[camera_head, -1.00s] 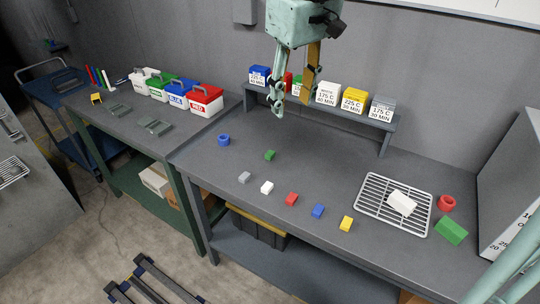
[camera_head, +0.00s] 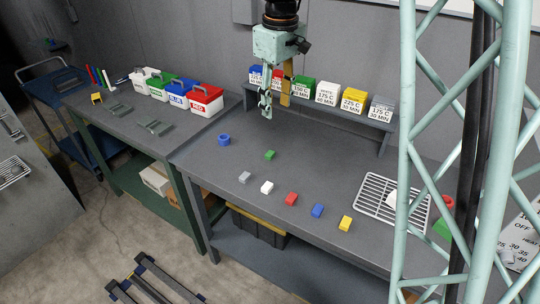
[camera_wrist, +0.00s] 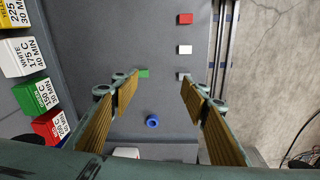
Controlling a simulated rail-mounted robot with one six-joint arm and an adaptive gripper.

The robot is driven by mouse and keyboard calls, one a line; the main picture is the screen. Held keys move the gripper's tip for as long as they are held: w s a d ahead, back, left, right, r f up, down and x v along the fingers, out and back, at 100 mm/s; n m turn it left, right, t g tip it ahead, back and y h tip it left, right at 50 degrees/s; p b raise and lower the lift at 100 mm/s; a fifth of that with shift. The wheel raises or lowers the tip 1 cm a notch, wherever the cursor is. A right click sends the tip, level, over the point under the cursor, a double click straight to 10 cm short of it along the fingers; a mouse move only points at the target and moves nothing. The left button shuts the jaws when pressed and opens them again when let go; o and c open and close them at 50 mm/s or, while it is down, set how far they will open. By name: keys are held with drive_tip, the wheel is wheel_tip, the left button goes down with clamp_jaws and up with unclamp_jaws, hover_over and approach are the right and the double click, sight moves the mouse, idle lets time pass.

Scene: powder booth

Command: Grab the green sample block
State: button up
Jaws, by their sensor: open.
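The small green sample block (camera_head: 270,155) lies on the grey bench, toward the back, behind the row of small blocks. My gripper (camera_head: 275,106) hangs above the bench behind the green block, open and empty. In the wrist view, the green block (camera_wrist: 143,73) shows beyond the fingertips, just right of the left finger's tip. My gripper (camera_wrist: 158,82) shows there with its two fingers wide apart. The block is clear of both fingers.
Grey (camera_head: 244,177), white (camera_head: 267,187), red (camera_head: 291,199), blue (camera_head: 317,211) and yellow (camera_head: 345,223) blocks form a row in front. A blue ring (camera_head: 223,140) sits left of the green block. A shelf (camera_head: 390,126) with labelled boxes stands behind. A wire rack (camera_head: 372,205) lies right.

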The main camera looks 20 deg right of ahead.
drive_tip(key=n+g+p, duration=0.1)
drive_tip(key=n, duration=0.1)
hover_over(270, 153)
wheel_tip(270, 153, down, 15)
drive_tip(key=shift+w+a+f, duration=0.1)
drive_tip(key=shift+f, duration=4.3)
drive_tip(key=shift+f+b, duration=0.35)
drive_tip(key=shift+f, duration=2.25)
drive_tip(key=c, duration=0.9)
